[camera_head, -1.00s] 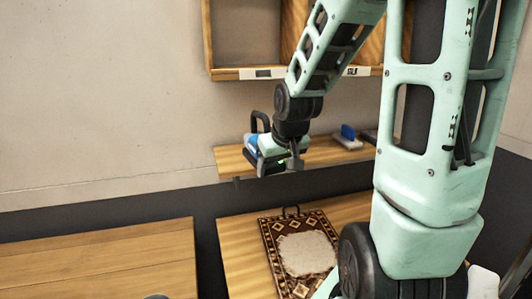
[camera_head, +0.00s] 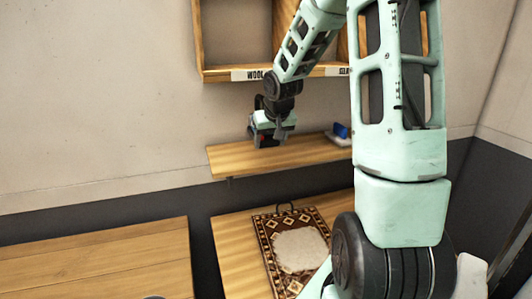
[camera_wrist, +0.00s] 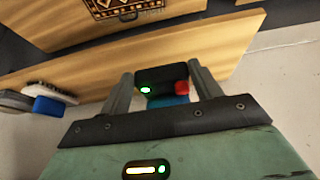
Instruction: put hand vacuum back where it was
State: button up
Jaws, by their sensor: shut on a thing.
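My gripper (camera_head: 281,134) is shut on the hand vacuum (camera_head: 262,137), a dark body with blue on it. In the wrist view the fingers of my gripper (camera_wrist: 163,85) clasp the vacuum (camera_wrist: 160,76), which shows a red button, a small light and a blue part. The vacuum appears above the left part of the narrow wooden wall shelf (camera_head: 228,163). I cannot tell whether it touches the shelf. My wrist and fingers hide part of it.
A blue-and-white brush-like thing (camera_head: 340,134) lies at the shelf's right. A labelled wooden cubby (camera_head: 198,45) hangs above. Below, a patterned rug (camera_head: 268,247) lies on a wooden table (camera_head: 228,262).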

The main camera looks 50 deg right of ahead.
aim_at(267, 137)
jog(key=w, duration=0.1)
jog(key=w+d, duration=0.1)
jog(key=w+p, duration=0.1)
jog(key=shift+d+r, duration=0.2)
jog(key=shift+d, duration=0.15)
jog(key=shift+w+d+f, duration=0.15)
jog(key=shift+w+f, duration=0.05)
jog(key=shift+f, duration=0.85)
notch_tip(267, 137, down, 4)
jog(key=shift+f+p, duration=0.25)
jog(key=shift+p, duration=0.15)
jog(key=shift+w+d+f+p, duration=0.1)
jog(key=shift+w+f+p, duration=0.15)
jog(key=shift+p, duration=0.1)
jog(key=shift+s+f, duration=0.1)
jog(key=shift+f, duration=0.15)
jog(key=o, duration=1.1)
